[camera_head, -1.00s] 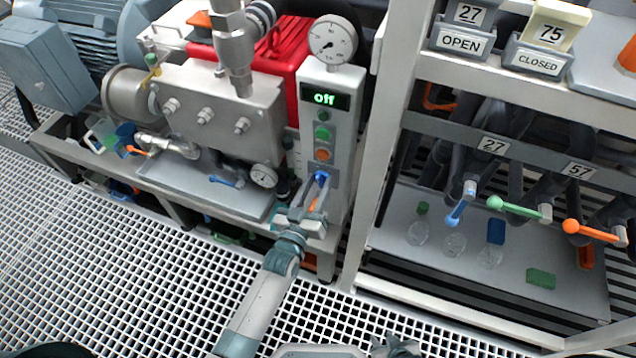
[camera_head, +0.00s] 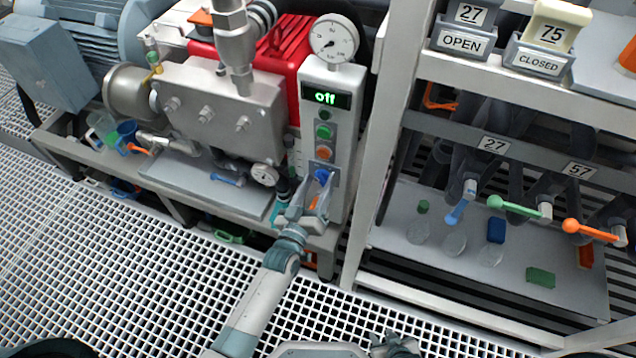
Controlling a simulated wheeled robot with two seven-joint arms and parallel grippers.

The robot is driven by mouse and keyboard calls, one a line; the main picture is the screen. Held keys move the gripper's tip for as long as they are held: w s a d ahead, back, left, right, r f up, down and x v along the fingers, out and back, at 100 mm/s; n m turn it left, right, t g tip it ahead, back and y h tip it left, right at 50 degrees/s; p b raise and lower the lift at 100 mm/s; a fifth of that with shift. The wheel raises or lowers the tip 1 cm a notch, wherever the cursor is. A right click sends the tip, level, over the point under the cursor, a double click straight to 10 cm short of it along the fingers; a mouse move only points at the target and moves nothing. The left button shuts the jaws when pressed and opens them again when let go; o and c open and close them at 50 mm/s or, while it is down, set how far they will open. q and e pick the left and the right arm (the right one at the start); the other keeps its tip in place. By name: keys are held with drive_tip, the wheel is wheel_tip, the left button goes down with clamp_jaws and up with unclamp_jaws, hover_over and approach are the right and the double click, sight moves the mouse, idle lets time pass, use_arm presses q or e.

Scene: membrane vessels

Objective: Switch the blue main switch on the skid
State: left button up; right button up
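The blue main switch (camera_head: 322,174) sits low on the grey control panel (camera_head: 341,127) of the skid, below an orange button and green buttons. The panel's display (camera_head: 326,98) reads "off" in green. My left gripper (camera_head: 316,184) reaches up from below, its two fingers apart and on either side of the lower part of the switch. Whether the fingers touch the switch cannot be told. My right gripper (camera_head: 396,346) is at the bottom edge, mostly cut off, away from the skid.
A round pressure gauge (camera_head: 334,39) tops the panel. To the right, a white rack post (camera_head: 375,150) stands close to the panel. The rack has blue (camera_head: 458,211), green (camera_head: 514,207) and orange (camera_head: 590,230) valve levers. Open grating floor lies in front.

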idle(0.3)
use_arm(q)
drive_tip(key=shift+s+a, duration=0.15)
drive_tip(key=shift+s, duration=0.35)
drive_tip(key=b+v, duration=0.1)
drive_tip(key=v, duration=1.5)
use_arm(e)
drive_tip(key=shift+s+d+f+g, duration=0.25)
drive_tip(key=shift+s+d, duration=0.1)
drive_tip(key=shift+d, duration=0.1)
drive_tip(key=shift+s+d+f+g, duration=0.2)
drive_tip(key=shift+s+d, duration=0.1)
drive_tip(key=shift+d, duration=0.15)
use_arm(q)
drive_tip(key=shift+s+a, duration=0.1)
drive_tip(key=shift+s, duration=0.05)
use_arm(e)
drive_tip(key=shift+w, duration=0.15)
drive_tip(key=shift+a, duration=0.2)
